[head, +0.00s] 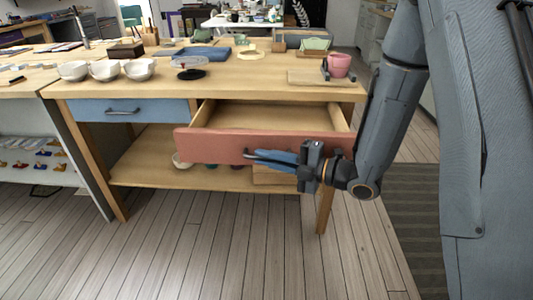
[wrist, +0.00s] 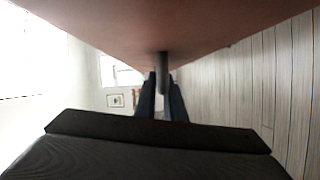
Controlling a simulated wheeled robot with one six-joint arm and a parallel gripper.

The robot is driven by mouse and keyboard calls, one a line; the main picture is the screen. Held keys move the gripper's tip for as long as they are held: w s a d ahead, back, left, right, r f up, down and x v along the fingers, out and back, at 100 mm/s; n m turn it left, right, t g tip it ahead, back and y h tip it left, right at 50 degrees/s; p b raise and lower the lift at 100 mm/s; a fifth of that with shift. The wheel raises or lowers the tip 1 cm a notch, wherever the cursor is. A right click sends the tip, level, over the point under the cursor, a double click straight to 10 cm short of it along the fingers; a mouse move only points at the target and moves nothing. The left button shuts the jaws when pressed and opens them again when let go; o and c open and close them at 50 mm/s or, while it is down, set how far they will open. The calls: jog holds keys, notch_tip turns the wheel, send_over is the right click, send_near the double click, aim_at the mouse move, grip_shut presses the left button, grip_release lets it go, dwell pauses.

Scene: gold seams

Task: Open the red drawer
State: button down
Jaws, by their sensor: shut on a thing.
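The red drawer (head: 220,145) stands pulled out from the right side of the wooden table in the head view, its inside empty where it shows. Its front also fills the top of the wrist view (wrist: 160,25). The drawer's dark bar handle (head: 262,157) shows in the wrist view too (wrist: 162,70). My gripper (head: 285,159) is at the drawer front, its blue fingers shut on the handle. In the wrist view the fingers (wrist: 162,98) lie on either side of the handle. Part of the handle is hidden by the fingers.
A closed blue drawer (head: 130,111) is to the left. White bowls (head: 105,70), a blue tray (head: 204,56) and a pink cup (head: 339,65) stand on the tabletop (head: 225,80). A lower shelf (head: 150,165) is beneath. The wooden floor (head: 180,250) in front is clear.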

jog(key=shift+d, duration=0.1)
jog(key=c, duration=1.9)
grip_release()
jog(key=shift+w+d, duration=0.1)
jog(key=shift+c, duration=0.2)
jog(key=shift+o, duration=0.5)
jog(key=shift+a, duration=0.2)
jog(key=v, duration=0.8)
jog(key=shift+a, duration=0.2)
